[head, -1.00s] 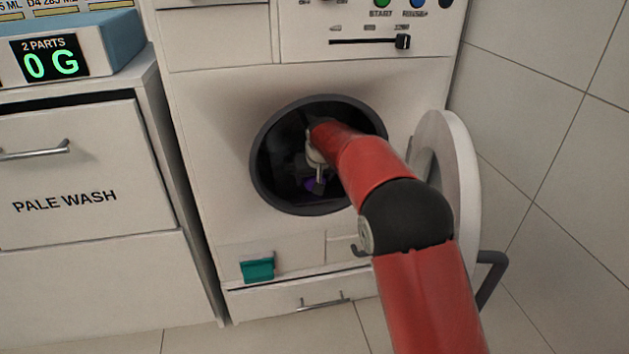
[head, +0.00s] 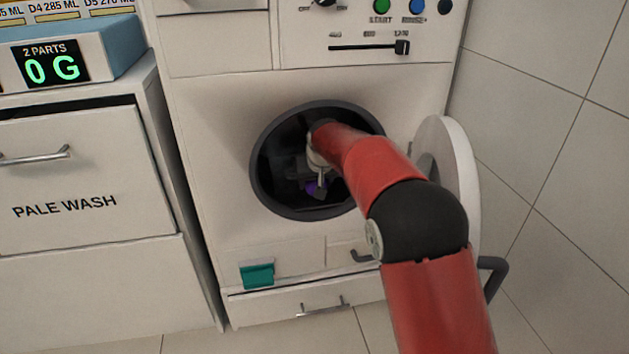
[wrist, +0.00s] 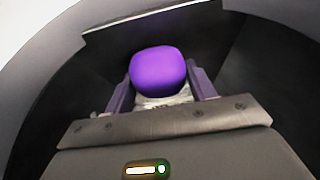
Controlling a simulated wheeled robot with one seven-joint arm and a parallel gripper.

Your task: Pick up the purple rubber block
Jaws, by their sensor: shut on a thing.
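The purple rubber block (wrist: 158,72) is rounded and sits between the two fingers of my gripper (wrist: 160,88) in the wrist view. The gripper is shut on it, with a finger against each side. My gripper (head: 316,184) is inside the drum opening there, partly hidden by my wrist and the shadow. A pale, crumpled thing (wrist: 162,100) lies just below the block in the wrist view; I cannot tell what it is.
The machine's open door (head: 458,165) stands to the right, beside my arm. A drawer cabinet marked PALE WASH (head: 70,225) stands at the left, with a scale reading 0 G (head: 110,45) on top. A tiled wall is at the right.

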